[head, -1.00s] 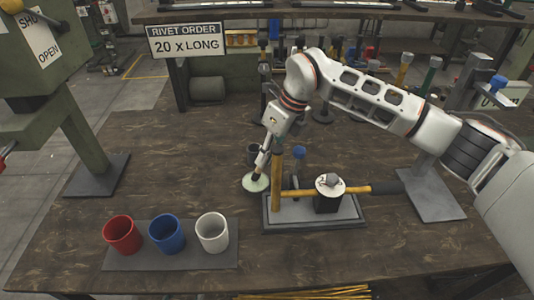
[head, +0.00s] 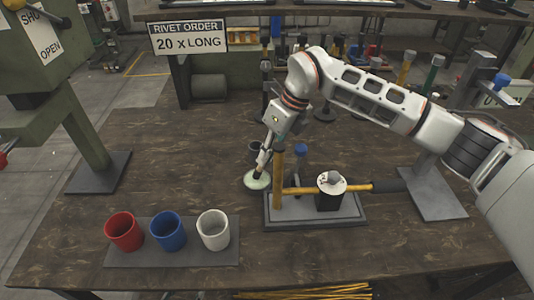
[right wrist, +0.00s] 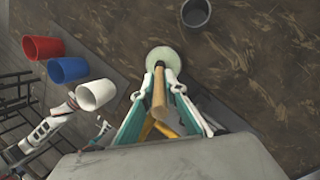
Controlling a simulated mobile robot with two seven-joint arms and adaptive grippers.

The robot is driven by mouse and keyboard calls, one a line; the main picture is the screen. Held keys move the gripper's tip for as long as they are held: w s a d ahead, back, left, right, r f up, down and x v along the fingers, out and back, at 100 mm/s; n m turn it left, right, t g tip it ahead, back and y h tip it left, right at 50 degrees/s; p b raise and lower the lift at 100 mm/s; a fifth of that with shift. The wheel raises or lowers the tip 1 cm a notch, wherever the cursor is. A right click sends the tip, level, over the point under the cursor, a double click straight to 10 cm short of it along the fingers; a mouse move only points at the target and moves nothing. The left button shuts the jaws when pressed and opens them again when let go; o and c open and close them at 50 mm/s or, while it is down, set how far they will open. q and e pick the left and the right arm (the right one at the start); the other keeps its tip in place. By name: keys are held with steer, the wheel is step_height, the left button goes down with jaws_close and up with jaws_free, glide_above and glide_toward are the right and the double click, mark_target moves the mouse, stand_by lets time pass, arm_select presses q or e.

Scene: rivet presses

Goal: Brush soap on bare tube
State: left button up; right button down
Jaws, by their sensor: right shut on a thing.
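My right gripper (head: 266,152) is shut on a brush (right wrist: 160,95) with a light wooden handle, pointing down. The brush's lower end is at a round dish of pale green soap (head: 257,181), also in the right wrist view (right wrist: 164,58); whether bristles touch the soap is hidden. Just right of the gripper, a brass-coloured tube (head: 278,180) stands upright, joined to a horizontal tube (head: 301,190) held in a black and white clamp (head: 329,198) on a grey base. The upright tube looks bare; the horizontal one ends in a dark grip (head: 388,186). My left gripper is out of view.
Red (head: 123,232), blue (head: 168,231) and white (head: 213,230) cups stand on a grey mat at front left. A dark cup (right wrist: 195,12) stands behind the dish. A blue-topped tool (head: 300,152) stands behind the clamp.

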steer(key=shift+f, duration=0.4)
stand_by(0.3)
steer(key=shift+s+f, duration=0.1)
steer(key=shift+f, duration=0.05)
stand_by(1.0)
steer(key=shift+r+p, duration=2.05)
steer(key=shift+r, duration=1.6)
